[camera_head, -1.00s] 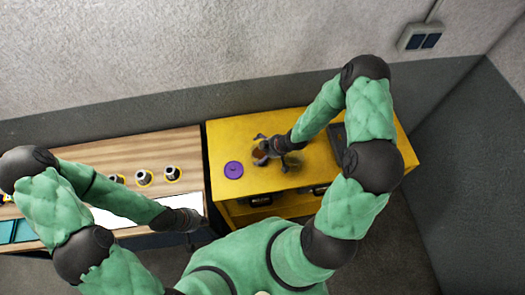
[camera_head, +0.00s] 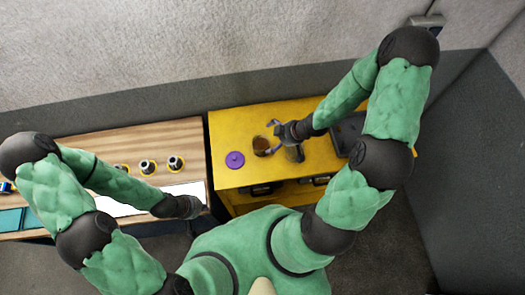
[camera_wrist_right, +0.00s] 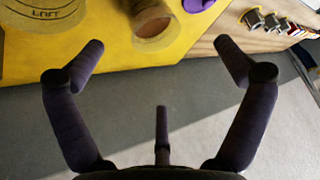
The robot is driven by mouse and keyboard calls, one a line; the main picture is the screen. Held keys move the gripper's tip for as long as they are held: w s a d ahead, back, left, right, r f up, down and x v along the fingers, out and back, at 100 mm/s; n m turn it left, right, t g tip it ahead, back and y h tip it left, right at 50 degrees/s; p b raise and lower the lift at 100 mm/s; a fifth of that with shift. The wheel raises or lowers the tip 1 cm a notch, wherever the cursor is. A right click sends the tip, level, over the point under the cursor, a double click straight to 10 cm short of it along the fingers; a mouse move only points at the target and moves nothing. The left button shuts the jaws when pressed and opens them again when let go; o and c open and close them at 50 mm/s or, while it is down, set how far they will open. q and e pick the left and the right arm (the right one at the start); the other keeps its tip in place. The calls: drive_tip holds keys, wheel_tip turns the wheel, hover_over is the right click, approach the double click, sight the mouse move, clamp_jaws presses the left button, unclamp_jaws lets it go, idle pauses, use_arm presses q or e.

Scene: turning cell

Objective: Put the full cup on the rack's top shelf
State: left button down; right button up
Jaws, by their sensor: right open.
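A brown cup (camera_head: 261,146) stands upright on the yellow top of a cabinet (camera_head: 235,125), just right of a purple disc (camera_head: 235,160). In the right wrist view the cup (camera_wrist_right: 153,28) shows beyond my fingertips, not between them. My right gripper (camera_head: 275,131) is open and empty, above and right of the cup; its spread fingers also show in the wrist view (camera_wrist_right: 160,52). A second round container (camera_head: 295,153) stands partly under the gripper; it also shows in the wrist view (camera_wrist_right: 45,12), with lettering. My left gripper (camera_head: 190,207) hangs by the wooden table; its fingers are unclear.
The wooden table (camera_head: 85,150) at the left bears several small dark-and-yellow items (camera_head: 148,167) and a white sheet (camera_head: 115,208). A dark tray (camera_head: 347,130) lies at the yellow top's right. Dark items sit in the shelf below. A wall stands behind.

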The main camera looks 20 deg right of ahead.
drive_tip(key=s+a+f+m+g, duration=0.2)
drive_tip(key=s+a+f+m, duration=0.2)
drive_tip(key=a, duration=0.3)
drive_tip(key=s+a+f+m+g, duration=0.2)
drive_tip(key=s+a+f+m, duration=0.3)
drive_tip(key=s+a, duration=0.1)
drive_tip(key=shift+s+a+m+h, duration=0.3)
drive_tip(key=shift+s+a, duration=0.05)
drive_tip(key=shift+a, duration=0.45)
